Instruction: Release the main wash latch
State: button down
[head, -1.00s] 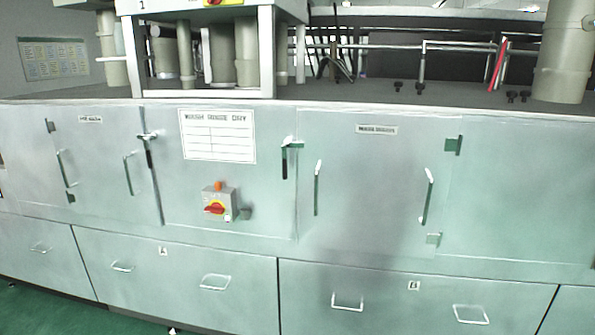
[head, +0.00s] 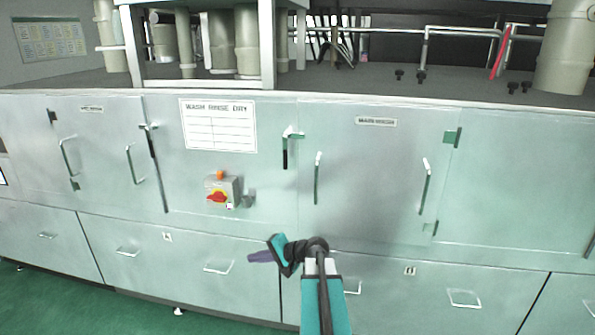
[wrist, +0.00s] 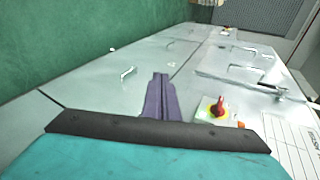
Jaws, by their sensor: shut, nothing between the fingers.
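The door labelled MAIN WASH (head: 370,175) stands closed, right of centre in the head view. Its latch (head: 288,148), a bright pivot with a dark grip hanging down, sits at the door's upper left edge. My gripper (head: 256,257) is shut and empty, its purple fingers pointing left, well below the latch and just under the switch box. In the wrist view the shut fingers (wrist: 159,92) lie in front of the lower panels; I cannot make out the main wash latch there.
A switch box with a red knob (head: 217,196) juts out above my gripper, and shows in the wrist view (wrist: 212,107). A similar latch (head: 150,142) is farther left. Door handles (head: 317,178) and drawer handles (head: 218,267) stick out. The green floor (head: 60,280) is clear.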

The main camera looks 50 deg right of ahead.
jog(key=s+d+r+m+t+h+p, duration=0.1)
jog(key=s+d+r, duration=0.4)
jog(key=d+r, duration=0.5)
jog(key=s+d+r+m+t+h+p, duration=0.1)
jog(key=s+d+r+m+t+h, duration=0.2)
jog(key=d+r, duration=0.7)
notch_tip(320, 180, up, 8)
jog(key=shift+s+d+r+t+h, duration=0.1)
jog(key=shift+s+d+t+h, duration=0.35)
jog(key=shift+s+t, duration=0.55)
jog(key=shift+w+a, duration=0.1)
jog(key=shift+w, duration=0.15)
jog(key=shift+w+p, duration=2.15)
jog(key=shift+w, duration=2.75)
jog(key=shift+w+f+b, duration=0.2)
jog(key=shift+b, duration=0.15)
